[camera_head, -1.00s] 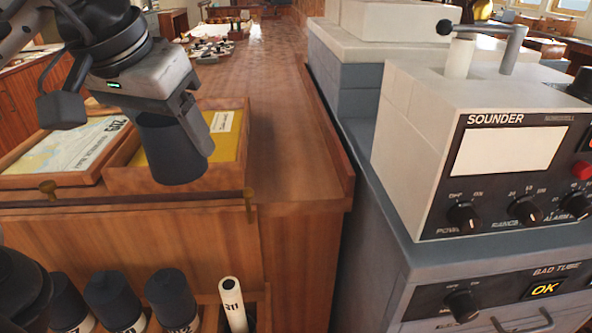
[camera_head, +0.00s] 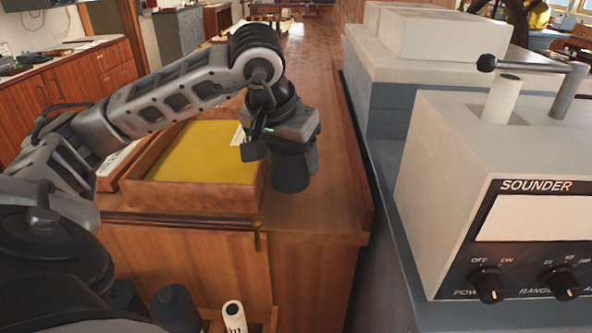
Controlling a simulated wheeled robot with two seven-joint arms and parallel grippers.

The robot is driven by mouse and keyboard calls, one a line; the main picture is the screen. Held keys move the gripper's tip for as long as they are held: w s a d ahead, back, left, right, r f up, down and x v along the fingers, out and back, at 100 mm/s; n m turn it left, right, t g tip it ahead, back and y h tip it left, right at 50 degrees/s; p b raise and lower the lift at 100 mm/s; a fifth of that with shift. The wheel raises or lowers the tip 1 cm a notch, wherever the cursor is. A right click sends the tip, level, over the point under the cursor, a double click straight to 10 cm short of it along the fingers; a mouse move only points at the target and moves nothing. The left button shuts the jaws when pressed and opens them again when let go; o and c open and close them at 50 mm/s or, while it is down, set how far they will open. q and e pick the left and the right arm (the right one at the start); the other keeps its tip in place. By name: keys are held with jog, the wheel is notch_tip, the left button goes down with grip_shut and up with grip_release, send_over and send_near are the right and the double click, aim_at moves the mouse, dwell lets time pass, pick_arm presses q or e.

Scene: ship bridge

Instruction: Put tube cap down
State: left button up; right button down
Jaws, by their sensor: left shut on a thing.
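The tube cap (camera_head: 290,174) is a dark grey cylinder. My left gripper (camera_head: 291,153) is shut on it and holds it upright over the wooden counter top (camera_head: 318,190), just right of the yellow-lined tray. I cannot tell whether the cap's lower end touches the wood. A white tube (camera_head: 234,318) without a cap stands in the rack below, at the bottom edge of the view. My right gripper is not in view.
A wooden tray with a yellow lining (camera_head: 200,152) lies left of the cap. Dark-capped tubes (camera_head: 174,308) stand at the lower left, partly behind my arm. The grey sounder console (camera_head: 440,165) rises on the right. The counter beyond the cap is clear.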

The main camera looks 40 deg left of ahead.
pick_arm(q)
jog(key=shift+w+f, duration=0.45)
jog(key=shift+f, duration=0.1)
jog(key=x, duration=0.3)
jog(key=shift+s+d+f, duration=0.1)
jog(key=shift+s+f, duration=0.15)
jog(key=shift+f, duration=0.2)
jog(key=shift+f, duration=0.2)
jog(key=o, duration=1)
jog(key=shift+r, duration=0.15)
